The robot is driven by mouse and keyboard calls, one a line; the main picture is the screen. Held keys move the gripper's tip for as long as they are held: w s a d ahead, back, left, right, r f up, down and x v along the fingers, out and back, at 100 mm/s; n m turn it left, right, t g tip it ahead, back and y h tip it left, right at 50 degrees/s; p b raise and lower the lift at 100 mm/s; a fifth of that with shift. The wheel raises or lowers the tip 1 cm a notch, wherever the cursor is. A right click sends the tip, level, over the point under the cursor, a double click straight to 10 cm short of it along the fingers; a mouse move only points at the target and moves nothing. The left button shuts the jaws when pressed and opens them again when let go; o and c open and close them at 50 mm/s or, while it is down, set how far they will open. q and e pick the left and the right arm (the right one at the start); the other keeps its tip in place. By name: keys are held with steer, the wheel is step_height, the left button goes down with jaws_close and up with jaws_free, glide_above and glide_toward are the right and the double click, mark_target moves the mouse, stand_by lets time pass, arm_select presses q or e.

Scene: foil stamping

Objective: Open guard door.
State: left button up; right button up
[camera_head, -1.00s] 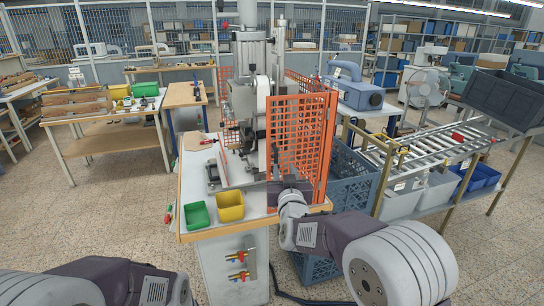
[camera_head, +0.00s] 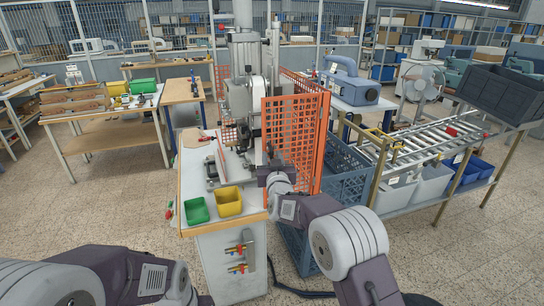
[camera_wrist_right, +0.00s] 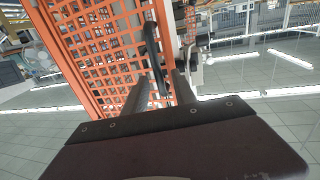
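The guard door (camera_head: 292,135) is an orange mesh panel on the front right of the stamping machine (camera_head: 242,85). It also shows in the right wrist view (camera_wrist_right: 95,45), with a dark upright bar (camera_wrist_right: 152,50), apparently its handle, near its edge. My right gripper (camera_head: 262,166) is at the lower left edge of the door. In the right wrist view its two fingers (camera_wrist_right: 160,83) are spread, with the bar seen between them; I cannot tell whether they touch it. My left arm shows at the bottom left of the head view, but its gripper does not.
A green bin (camera_head: 196,210) and a yellow bin (camera_head: 228,202) stand on the machine's table front. A blue-grey crate (camera_head: 345,180) is right of the door, beside a roller conveyor (camera_head: 430,138). Open tiled floor (camera_head: 100,210) lies to the left.

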steer(key=shift+f, duration=0.1)
steer(key=shift+w, duration=0.1)
steer(key=c, duration=0.3)
jaws_close()
stand_by(0.8)
